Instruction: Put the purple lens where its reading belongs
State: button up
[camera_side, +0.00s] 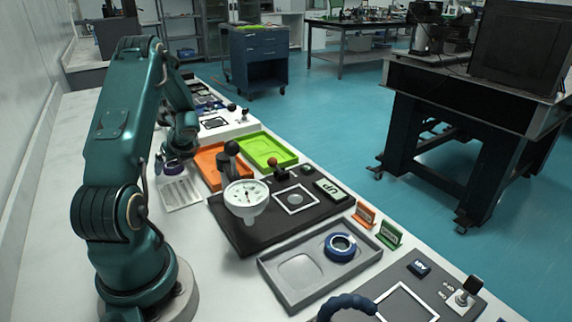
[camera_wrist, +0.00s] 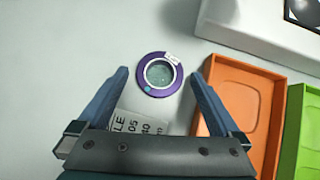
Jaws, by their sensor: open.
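The purple lens (camera_wrist: 140,76), a purple ring around clear glass with a small white label and a teal dot, lies on the pale table top in the wrist view. In the side view the lens (camera_side: 173,169) shows small beneath my gripper. My gripper (camera_wrist: 160,78) is open, with one blue finger on each side of the lens and a gap on both sides. A printed card (camera_wrist: 140,130) lies just below the lens, partly hidden by my gripper; its side-view image (camera_side: 181,193) is too small to read. A round dial gauge (camera_side: 246,194) stands on a black board.
An orange tray (camera_wrist: 240,72) and a green tray (camera_side: 268,136) lie right of the lens. A grey tray (camera_side: 290,297) holds a blue ring (camera_side: 341,247). Orange (camera_side: 364,214) and green (camera_side: 389,235) signs stand beside it. The black board (camera_side: 238,238) carries several small fixtures.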

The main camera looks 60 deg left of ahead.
jog(key=shift+r, duration=0.1)
jog(key=c, duration=1.5)
